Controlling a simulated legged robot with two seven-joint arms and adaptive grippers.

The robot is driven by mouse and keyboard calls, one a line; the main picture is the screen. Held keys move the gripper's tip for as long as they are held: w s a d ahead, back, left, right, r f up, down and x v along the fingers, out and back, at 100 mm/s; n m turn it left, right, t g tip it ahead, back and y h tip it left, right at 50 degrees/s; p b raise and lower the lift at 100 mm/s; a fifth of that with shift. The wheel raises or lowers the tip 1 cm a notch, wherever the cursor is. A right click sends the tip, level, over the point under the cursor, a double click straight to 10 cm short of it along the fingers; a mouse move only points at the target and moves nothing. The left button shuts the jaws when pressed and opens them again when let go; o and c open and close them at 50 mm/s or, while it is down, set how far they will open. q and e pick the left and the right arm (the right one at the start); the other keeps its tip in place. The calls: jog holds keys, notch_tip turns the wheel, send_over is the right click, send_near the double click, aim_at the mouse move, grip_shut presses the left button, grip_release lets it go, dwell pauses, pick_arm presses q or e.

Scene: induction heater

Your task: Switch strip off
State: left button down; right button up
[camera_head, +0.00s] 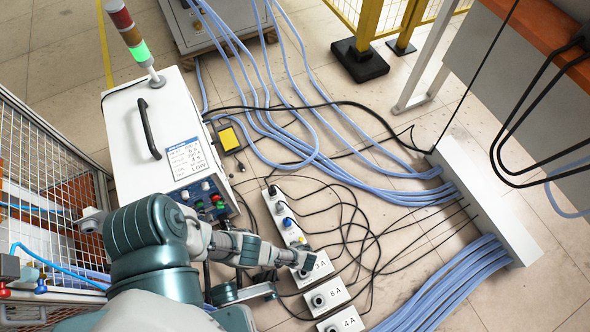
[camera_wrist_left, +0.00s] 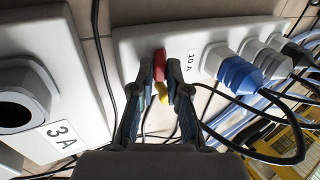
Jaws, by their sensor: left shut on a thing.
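The white power strip (camera_head: 284,217) lies on the floor in the head view, with plugs in its upper part. In the left wrist view the strip (camera_wrist_left: 195,38) bears a "10 A" label, a red part (camera_wrist_left: 160,64) and a yellow part (camera_wrist_left: 161,91). These two parts look like its switch. My left gripper (camera_head: 305,261) reaches the strip's lower end. In the left wrist view its fingers (camera_wrist_left: 160,80) are shut around the red and yellow switch and partly hide it. My right gripper is not in view.
White boxes marked 3 A (camera_head: 314,270), 8 A (camera_head: 326,297) and 4 A (camera_head: 341,321) lie close below the strip. A white heater cabinet (camera_head: 160,135) stands left. Black cables (camera_head: 345,215) and blue hoses (camera_head: 300,120) cross the floor. A wire-mesh fence (camera_head: 50,180) is at far left.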

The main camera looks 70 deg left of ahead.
pick_arm(q)
jog(key=c, duration=1.2)
grip_release()
jog(key=shift+s+f, duration=0.1)
jog(key=shift+f, duration=0.05)
jog(key=shift+o, duration=0.2)
jog(key=shift+d, duration=0.1)
jog(key=v, duration=1.2)
